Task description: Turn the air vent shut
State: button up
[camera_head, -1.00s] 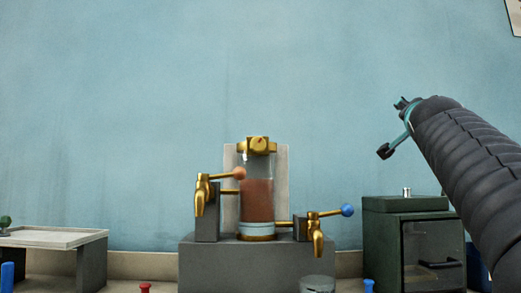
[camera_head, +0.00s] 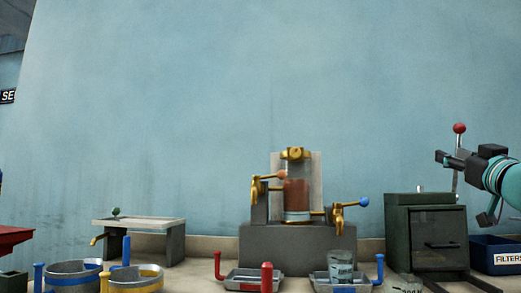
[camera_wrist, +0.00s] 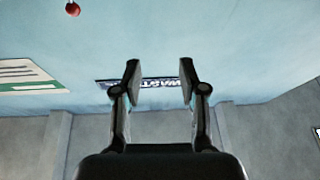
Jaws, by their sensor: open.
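The glass vessel (camera_head: 297,197) with brown-red liquid stands on a grey block in the head view, with a brass fitting (camera_head: 295,154) on its top that looks like the air vent. Whether the vent is open or shut is too small to tell. Brass taps sit either side, one with an orange knob (camera_head: 282,174), one with a blue knob (camera_head: 362,201). My gripper (camera_head: 441,158) is at the far right, well apart from the vessel and pointing left. In the wrist view my gripper (camera_wrist: 160,80) has its fingers apart, with nothing between them.
A red-knobbed lever (camera_head: 459,128) stands by my gripper, above a dark green cabinet (camera_head: 427,237). Trays (camera_head: 255,275), a beaker (camera_head: 341,266), buckets (camera_head: 73,273) and a small stand (camera_head: 138,222) occupy the bench. The wall space above the vessel is clear.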

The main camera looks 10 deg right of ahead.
aim_at(295, 153)
jog(key=u, duration=0.1)
jog(key=k, duration=0.5)
jog(key=u, duration=1.35)
jog(key=i, duration=1.35)
jog(key=z, duration=0.95)
jog(key=i, duration=0.45)
jog(key=z, duration=0.55)
